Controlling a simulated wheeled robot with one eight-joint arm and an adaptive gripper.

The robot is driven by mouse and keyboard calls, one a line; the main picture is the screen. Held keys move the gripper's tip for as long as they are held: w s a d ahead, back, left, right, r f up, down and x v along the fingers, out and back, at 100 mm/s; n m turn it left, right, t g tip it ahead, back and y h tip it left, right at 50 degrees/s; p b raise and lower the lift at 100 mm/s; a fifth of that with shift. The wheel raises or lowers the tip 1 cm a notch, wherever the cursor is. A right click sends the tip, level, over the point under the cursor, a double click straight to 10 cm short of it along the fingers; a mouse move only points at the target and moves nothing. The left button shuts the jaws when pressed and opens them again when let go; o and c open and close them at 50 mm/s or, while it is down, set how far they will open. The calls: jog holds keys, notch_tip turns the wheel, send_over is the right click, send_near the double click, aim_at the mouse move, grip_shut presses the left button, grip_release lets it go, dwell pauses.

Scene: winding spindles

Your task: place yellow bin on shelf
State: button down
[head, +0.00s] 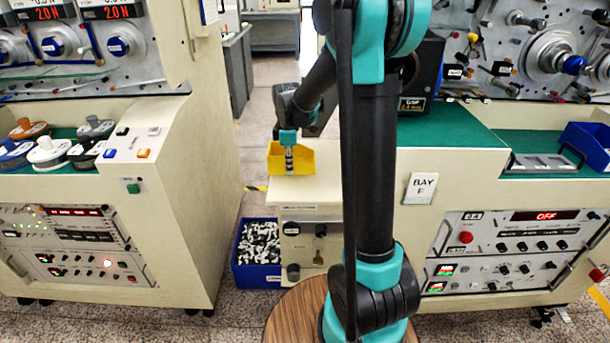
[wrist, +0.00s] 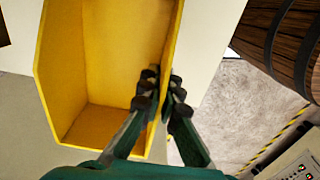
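My gripper (head: 289,157) reaches down to the bin from above. In the wrist view my gripper's fingers (wrist: 162,88) are on both sides of the bin's right wall, closed on it. I cannot tell whether the bin rests on the cabinet top or hangs just above it. No separate shelf can be made out for sure.
A blue crate (head: 257,276) of black and white parts stands on the floor left of the cabinet. The left machine (head: 185,180) carries several spools. An aisle runs behind.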

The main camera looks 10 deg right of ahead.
aim_at(304, 166)
jog(key=d, duration=0.2)
jog(key=s+d, duration=0.1)
jog(key=d, duration=0.1)
jog(key=shift+d, duration=0.35)
jog(key=shift+d+f, duration=0.15)
jog(key=shift+f, duration=1.65)
jog(key=c, duration=1.7)
grip_release()
jog(key=shift+f, duration=0.1)
notch_tip(304, 166, up, 12)
jog(key=s+f+m+t, duration=0.1)
jog(key=s+f+m, duration=0.3)
jog(key=s, duration=0.3)
jog(key=s+d+f+m+t, duration=0.1)
jog(key=s+f+m, duration=0.3)
jog(key=s+m, duration=0.2)
jog(key=s+d+f+m+t, duration=0.1)
jog(key=s+f+m, duration=0.3)
jog(key=s, duration=0.5)
jog(key=shift+s+d+f+m+t, duration=0.15)
jog(key=shift+m+t, duration=0.1)
jog(key=shift+m, duration=0.2)
jog(key=shift+s+a+f+m+t, duration=0.15)
jog(key=shift+m+t, duration=0.1)
jog(key=shift+m, duration=0.2)
